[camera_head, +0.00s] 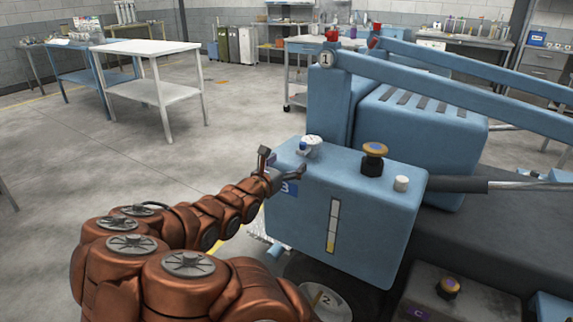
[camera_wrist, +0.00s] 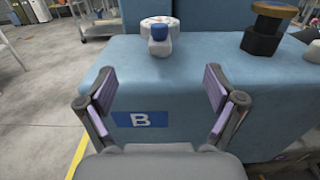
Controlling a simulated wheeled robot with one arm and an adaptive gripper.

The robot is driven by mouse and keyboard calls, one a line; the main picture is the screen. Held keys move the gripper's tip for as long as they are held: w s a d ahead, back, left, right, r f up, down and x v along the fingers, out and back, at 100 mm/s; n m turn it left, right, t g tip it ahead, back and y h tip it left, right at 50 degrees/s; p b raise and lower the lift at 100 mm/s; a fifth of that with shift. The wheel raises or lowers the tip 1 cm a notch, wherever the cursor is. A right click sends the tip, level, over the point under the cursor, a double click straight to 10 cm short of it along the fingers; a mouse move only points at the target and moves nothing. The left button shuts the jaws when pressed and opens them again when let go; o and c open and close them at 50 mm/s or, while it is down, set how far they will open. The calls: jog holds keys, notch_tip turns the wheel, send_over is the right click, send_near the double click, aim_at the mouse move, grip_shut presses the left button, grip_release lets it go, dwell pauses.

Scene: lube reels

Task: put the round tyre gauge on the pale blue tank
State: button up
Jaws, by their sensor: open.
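The pale blue tank (camera_head: 345,200) is a boxy body with a B label and a level strip on its front. A round white gauge with a blue part, which looks like the tyre gauge (camera_head: 311,143), rests on the tank's top near its left back edge. It also shows in the wrist view (camera_wrist: 158,26), beyond the fingers. My gripper (camera_head: 282,164) is open at the tank's left top edge. In the wrist view my gripper (camera_wrist: 160,87) has nothing between its fingers, and the gauge is apart from them.
A black and orange knob (camera_head: 374,158) and a white cap (camera_head: 401,183) stand on the tank's top to the right. Blue beams (camera_head: 450,85) rise behind. A white table (camera_head: 150,48) stands at the back left, with open floor before it.

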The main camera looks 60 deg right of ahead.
jog(key=shift+a, duration=0.2)
jog(key=s+a+r+m+g, duration=0.35)
jog(key=s+r+m, duration=0.2)
jog(key=m, duration=0.25)
jog(key=s+a+f+m+g+y, duration=0.2)
jog(key=s+a+f+m+y, duration=0.25)
jog(key=s+a+m, duration=0.3)
jog(key=s+a+f+m+y, duration=0.1)
jog(key=s+a+f+y, duration=0.1)
jog(key=a, duration=0.9)
jog(key=s+a+f+m+t+y, duration=0.1)
jog(key=s+a+f+y, duration=0.2)
jog(key=a+y, duration=0.4)
jog(key=s+a+f+m+y, duration=0.1)
jog(key=a+f+y, duration=0.3)
jog(key=a, duration=1.2)
jog(key=shift+s, duration=0.65)
jog(key=shift+t+y, duration=0.25)
